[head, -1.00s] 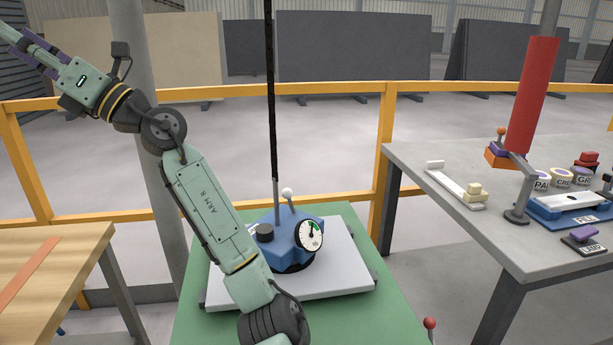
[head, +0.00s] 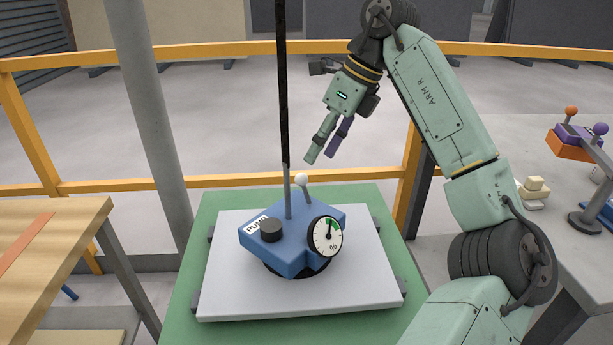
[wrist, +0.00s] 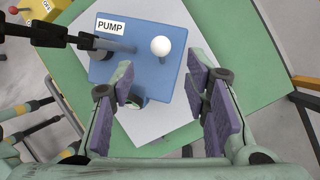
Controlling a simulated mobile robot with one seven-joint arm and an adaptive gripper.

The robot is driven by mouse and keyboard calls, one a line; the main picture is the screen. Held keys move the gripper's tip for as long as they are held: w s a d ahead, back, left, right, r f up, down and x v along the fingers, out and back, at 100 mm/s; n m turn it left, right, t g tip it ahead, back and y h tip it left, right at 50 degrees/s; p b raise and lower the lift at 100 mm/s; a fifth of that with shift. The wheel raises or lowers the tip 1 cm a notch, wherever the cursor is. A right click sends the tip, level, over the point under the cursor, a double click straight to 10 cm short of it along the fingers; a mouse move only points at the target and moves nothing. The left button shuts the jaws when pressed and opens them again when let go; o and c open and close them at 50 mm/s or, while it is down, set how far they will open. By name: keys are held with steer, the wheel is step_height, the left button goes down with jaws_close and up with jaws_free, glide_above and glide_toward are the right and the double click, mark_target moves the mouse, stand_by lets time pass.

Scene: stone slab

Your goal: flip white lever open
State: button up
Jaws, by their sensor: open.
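The white lever (head: 304,187) is a short grey stick with a white ball knob on the back right of the blue pump (head: 285,258). It leans slightly. The pump, with its "PUMP" label, black knob and dial, stands on a light grey slab (head: 225,300). In the wrist view the white knob (wrist: 160,46) shows from above, beyond and between my finger pads. My gripper (head: 322,158) is open and empty, above and behind the lever to its right, pointing down. It also shows in the wrist view (wrist: 172,95). The dial is mostly hidden there.
A tall black pole (head: 283,90) rises from the pump just left of the lever. The slab lies on a green table (head: 190,325). A yellow rail (head: 230,181) runs behind. A grey table (head: 560,235) stands right, a wooden table (head: 45,260) left.

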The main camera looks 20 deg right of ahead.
mark_target(304, 175)
steer(key=p+x, duration=0.1)
steer(key=x, duration=0.7)
steer(key=shift+w+a+f, duration=0.1)
steer(key=shift+a+f, duration=0.05)
steer(key=shift+f, duration=0.1)
steer(key=shift+c, duration=0.6)
jaws_close()
steer(key=shift+a, duration=0.1)
